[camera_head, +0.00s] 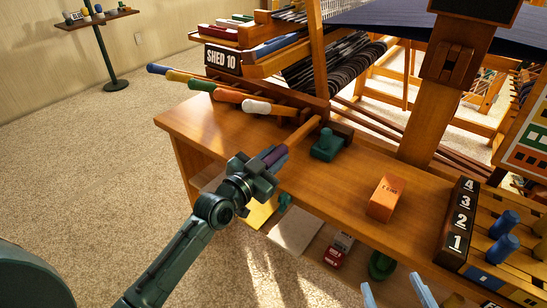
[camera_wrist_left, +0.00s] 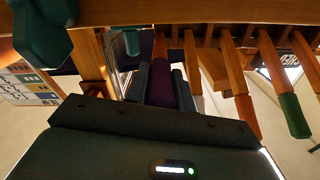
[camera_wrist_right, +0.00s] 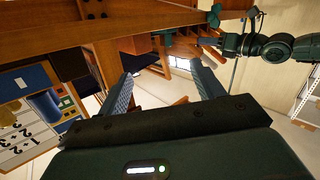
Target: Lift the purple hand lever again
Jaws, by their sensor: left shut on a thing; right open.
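The purple hand lever (camera_head: 274,155) points out toward me from the loom's bench, on a wooden shaft. My left gripper (camera_head: 264,168) is shut on its purple grip. In the left wrist view the purple grip (camera_wrist_left: 160,85) sits between the two fingers. My right gripper (camera_head: 396,292) is at the bottom edge of the head view. In the right wrist view its fingers (camera_wrist_right: 165,88) stand wide apart with nothing between them.
Several levers with blue, yellow, green, orange and white (camera_head: 256,106) grips lie left of the purple one. A green block-like object (camera_head: 328,144) and an orange block (camera_head: 386,197) sit on the wooden bench (camera_head: 345,182). A numbered rack (camera_head: 459,222) stands at right.

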